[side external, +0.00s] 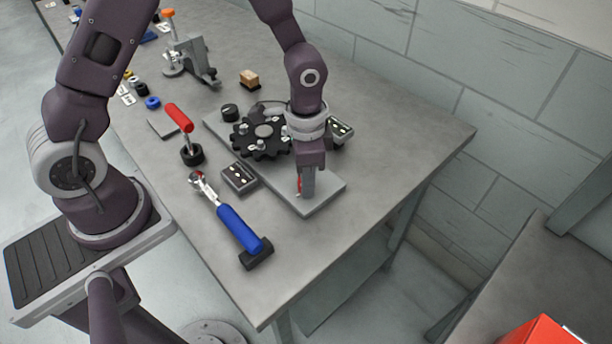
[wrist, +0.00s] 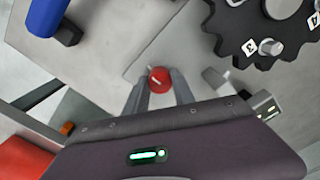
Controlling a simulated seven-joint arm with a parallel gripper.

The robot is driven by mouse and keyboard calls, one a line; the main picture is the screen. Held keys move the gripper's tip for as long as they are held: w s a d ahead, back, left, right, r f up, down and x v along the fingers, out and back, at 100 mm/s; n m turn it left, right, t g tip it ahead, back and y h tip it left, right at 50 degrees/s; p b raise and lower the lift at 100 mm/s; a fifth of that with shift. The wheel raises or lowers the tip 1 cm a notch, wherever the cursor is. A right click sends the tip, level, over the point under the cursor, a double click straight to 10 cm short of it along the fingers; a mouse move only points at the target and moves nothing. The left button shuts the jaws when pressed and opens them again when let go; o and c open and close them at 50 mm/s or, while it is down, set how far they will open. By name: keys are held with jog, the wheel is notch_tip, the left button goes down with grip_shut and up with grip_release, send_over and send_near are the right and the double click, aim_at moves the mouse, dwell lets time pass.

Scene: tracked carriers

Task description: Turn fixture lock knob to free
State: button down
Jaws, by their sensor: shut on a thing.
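The lock knob (wrist: 159,80) is a small red round knob with a pale line across its top. It stands on the light grey fixture plate (side external: 325,195), near the plate's front right end. My gripper (wrist: 160,84) points down at the plate and is shut on the knob, one finger on each side. In the side view my fingers (side external: 307,182) hide most of the knob, and only a sliver of red shows. A black toothed wheel (side external: 262,133) with numbered white tags sits on the same plate; it also shows at the upper right of the wrist view (wrist: 250,30).
A blue-handled tool (side external: 238,228) rests in a black holder, and a red-handled tool (side external: 180,118) stands farther left. A dark box with lights (side external: 239,177) lies beside the plate. A grey clamp-like stand (side external: 192,62) is at the back. The table's right corner is clear.

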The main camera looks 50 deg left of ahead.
dwell(0.3)
jog(key=c, duration=1.1)
grip_release()
jog(key=shift+o, duration=0.2)
jog(key=shift+r, duration=0.15)
notch_tip(320, 180, up, 6)
jog(key=shift+f, duration=0.1)
jog(key=shift+r, duration=0.55)
